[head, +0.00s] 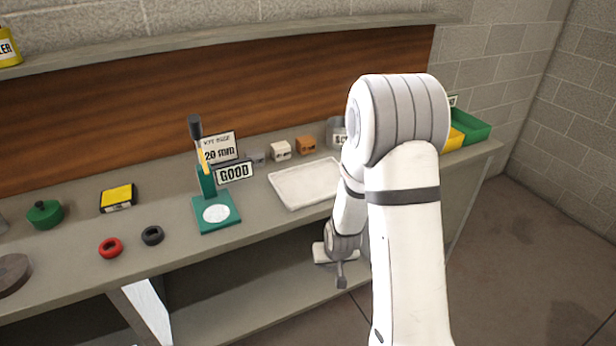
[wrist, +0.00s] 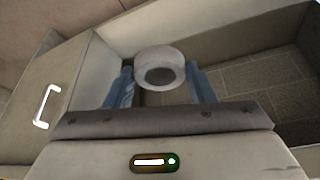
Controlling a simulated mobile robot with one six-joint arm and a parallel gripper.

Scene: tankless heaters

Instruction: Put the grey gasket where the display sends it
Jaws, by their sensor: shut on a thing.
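A pale grey gasket (wrist: 152,57), a thick ring with a dark hole, sits between the blue fingers of my gripper (wrist: 161,88) in the wrist view. The gripper is shut on it. In the head view my gripper (head: 339,272) hangs in front of the bench edge, below the bench top; I cannot make out the gasket there.
A white tray (head: 300,183) lies right of the stand. A grey labelled container (head: 337,133) is partly hidden by my arm. Yellow (head: 454,140) and green (head: 474,128) bins stand at the right end. Red (head: 110,247) and black (head: 152,235) rings lie at left.

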